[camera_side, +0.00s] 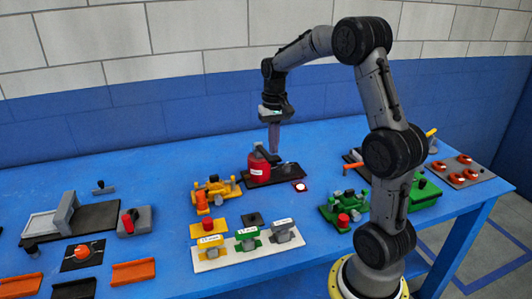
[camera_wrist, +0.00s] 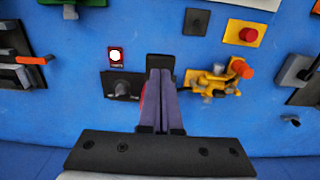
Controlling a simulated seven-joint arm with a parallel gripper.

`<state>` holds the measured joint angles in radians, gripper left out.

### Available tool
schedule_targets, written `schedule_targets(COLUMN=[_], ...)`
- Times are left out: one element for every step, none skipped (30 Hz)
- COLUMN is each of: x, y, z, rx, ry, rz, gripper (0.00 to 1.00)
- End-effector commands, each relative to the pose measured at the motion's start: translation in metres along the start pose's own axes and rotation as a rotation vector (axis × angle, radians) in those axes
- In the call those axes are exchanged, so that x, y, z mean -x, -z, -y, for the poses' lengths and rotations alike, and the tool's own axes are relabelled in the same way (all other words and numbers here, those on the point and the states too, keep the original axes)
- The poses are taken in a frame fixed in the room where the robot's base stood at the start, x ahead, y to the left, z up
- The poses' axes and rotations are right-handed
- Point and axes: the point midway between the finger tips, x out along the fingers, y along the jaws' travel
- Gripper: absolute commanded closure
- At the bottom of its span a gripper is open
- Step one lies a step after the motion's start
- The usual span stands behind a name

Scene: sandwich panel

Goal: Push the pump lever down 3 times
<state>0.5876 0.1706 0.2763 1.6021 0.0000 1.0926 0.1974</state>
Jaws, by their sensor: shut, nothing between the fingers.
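The pump has a red cylindrical body (camera_side: 259,168) with a black lever (camera_side: 265,153) on top, and stands on a black base plate (camera_side: 287,173). In the wrist view the base plate (camera_wrist: 108,87) shows, but the pump's body is mostly hidden behind my fingers; only a red sliver shows at their left. My gripper (camera_side: 274,149) is shut and empty, pointing down just above the lever. It also shows in the wrist view (camera_wrist: 161,73). I cannot tell whether the fingertips touch the lever.
A small red-framed lamp (camera_side: 300,186) lies in front of the base plate, with a bright white face. A yellow valve assembly (camera_side: 213,192) stands to the left. A green assembly (camera_side: 342,210) and a tray of labelled blocks (camera_side: 212,265) stand nearer. Blue table is clear behind the pump.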

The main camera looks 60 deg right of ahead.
Motion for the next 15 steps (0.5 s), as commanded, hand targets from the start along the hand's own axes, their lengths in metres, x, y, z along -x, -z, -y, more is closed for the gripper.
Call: schedule_targets(x=[0.000,0.000,0.000,0.000,-0.001,-0.002,-0.002,-0.003,-0.004,-0.005,-0.006,-0.008,-0.009,-0.010,-0.011], y=[0.000,0.000,0.000,0.000,0.000,0.000,0.000,0.000,0.000,0.000,0.000,0.000,0.000,0.000,0.000], z=[0.000,0.000,0.000,0.000,0.000,0.000,0.000,0.000,0.000,0.000,0.000,0.000,0.000,0.000,0.000], rx=[0.000,0.000,0.000,0.000,0.000,0.000,0.000,0.000,0.000,0.000,0.000,0.000,0.000,0.000,0.000], ry=[0.000,0.000,0.000,0.000,0.000,0.000,0.000,0.000,0.000,0.000,0.000,0.000,0.000,0.000,0.000], rz=[0.000,0.000,0.000,0.000,0.000,0.001,0.001,0.001,0.002,0.002,0.001,0.001,0.001,0.001,0.001], gripper=[1.00,1.00,1.00,1.00,1.00,1.00,1.00,1.00,1.00,1.00,1.00,1.00,1.00,1.00,1.00])
